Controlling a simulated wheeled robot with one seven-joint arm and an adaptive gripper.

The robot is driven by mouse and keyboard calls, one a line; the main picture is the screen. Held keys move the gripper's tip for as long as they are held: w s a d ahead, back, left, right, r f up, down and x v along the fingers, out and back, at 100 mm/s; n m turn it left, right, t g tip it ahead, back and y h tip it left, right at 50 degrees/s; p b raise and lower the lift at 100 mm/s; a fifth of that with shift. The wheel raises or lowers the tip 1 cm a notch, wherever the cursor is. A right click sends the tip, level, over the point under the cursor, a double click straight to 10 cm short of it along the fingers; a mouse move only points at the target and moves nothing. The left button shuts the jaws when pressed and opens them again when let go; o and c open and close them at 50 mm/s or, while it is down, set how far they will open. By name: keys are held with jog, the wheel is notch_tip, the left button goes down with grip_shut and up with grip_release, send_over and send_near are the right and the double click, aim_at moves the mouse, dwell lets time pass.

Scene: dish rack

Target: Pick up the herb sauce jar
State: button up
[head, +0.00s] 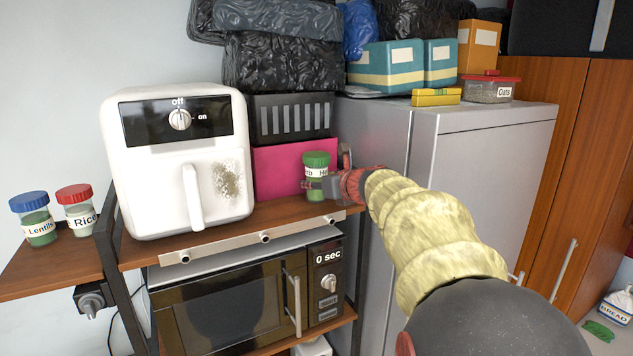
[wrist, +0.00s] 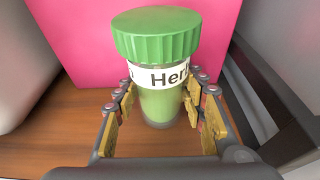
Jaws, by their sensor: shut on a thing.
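The herb sauce jar (head: 316,180) has a green lid, green contents and a white label. It stands upright on the wooden shelf, in front of a pink panel, right of the air fryer. In the wrist view the jar (wrist: 160,75) is between the fingers, with the start of "Herb" readable on its label. My gripper (wrist: 160,112) is shut on the jar, with a finger on each side of its lower body. In the head view my gripper (head: 325,184) reaches the jar from the right. I cannot tell whether the jar's base is clear of the shelf.
The white air fryer (head: 182,165) stands left of the jar. The pink panel (head: 280,172) is close behind it. A grey fridge (head: 480,170) rises to the right. Lentils (head: 36,222) and rice (head: 77,212) jars stand at the far left. A microwave (head: 245,300) sits below.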

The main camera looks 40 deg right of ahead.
aim_at(322, 168)
jog(key=shift+r, duration=0.15)
jog(key=shift+c, duration=0.4)
jog(key=shift+r, duration=0.55)
notch_tip(322, 168, up, 2)
jog(key=shift+r+p, duration=0.25)
jog(key=shift+p, duration=0.15)
jog(key=s+r, duration=0.1)
jog(key=s+a+r, duration=0.1)
jog(key=r, duration=0.1)
jog(key=s+a+r, duration=0.1)
jog(key=s, duration=0.1)
jog(key=shift+r+p, duration=0.4)
jog(key=s+a+r, duration=0.4)
jog(key=s, duration=0.4)
jog(key=shift+s+a+r, duration=0.2)
jog(key=shift+a+r, duration=0.05)
